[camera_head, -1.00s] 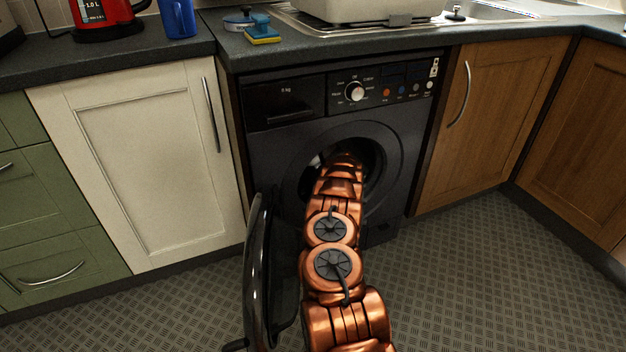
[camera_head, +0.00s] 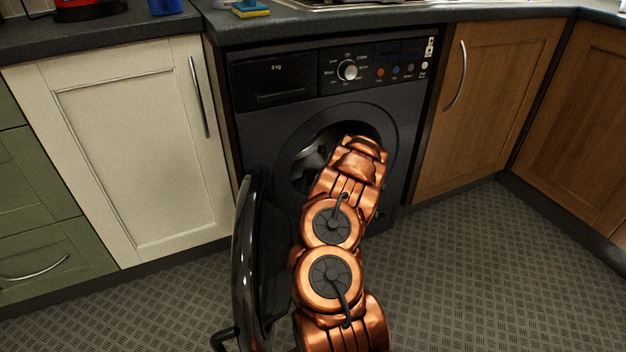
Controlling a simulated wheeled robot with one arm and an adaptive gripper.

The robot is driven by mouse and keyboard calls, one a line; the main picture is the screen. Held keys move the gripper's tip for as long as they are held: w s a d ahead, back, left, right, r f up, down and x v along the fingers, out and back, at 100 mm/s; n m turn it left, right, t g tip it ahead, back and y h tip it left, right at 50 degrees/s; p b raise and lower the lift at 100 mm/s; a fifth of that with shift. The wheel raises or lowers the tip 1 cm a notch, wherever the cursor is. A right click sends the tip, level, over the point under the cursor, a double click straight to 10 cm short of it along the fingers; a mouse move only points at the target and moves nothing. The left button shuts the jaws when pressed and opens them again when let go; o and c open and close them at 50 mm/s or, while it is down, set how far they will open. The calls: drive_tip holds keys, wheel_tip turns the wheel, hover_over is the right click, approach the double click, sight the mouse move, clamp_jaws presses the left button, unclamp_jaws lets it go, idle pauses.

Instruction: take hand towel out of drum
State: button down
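The black washing machine (camera_head: 300,110) stands under the counter with its round door (camera_head: 247,265) swung open to the left. The drum opening (camera_head: 305,165) shows to the left of my copper arm. My arm reaches up to the opening and covers its right and lower part. My gripper is hidden behind the arm links, so I cannot see whether it is open or shut. Something greyish shows inside the drum, too dark to tell what it is. I cannot make out the hand towel.
The open door stands close on the left of my arm. A cream cabinet (camera_head: 120,150) is to the left, and a wooden cabinet (camera_head: 490,110) to the right. A sponge (camera_head: 250,10) lies on the counter (camera_head: 400,20). The patterned floor (camera_head: 470,270) is clear on the right.

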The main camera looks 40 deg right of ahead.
drive_tip(key=s+a, duration=0.4)
drive_tip(key=s, duration=0.7)
drive_tip(key=s+a, duration=0.4)
drive_tip(key=s, duration=0.7)
drive_tip(key=s+a, duration=0.4)
drive_tip(key=s, duration=0.8)
drive_tip(key=shift+r, duration=0.1)
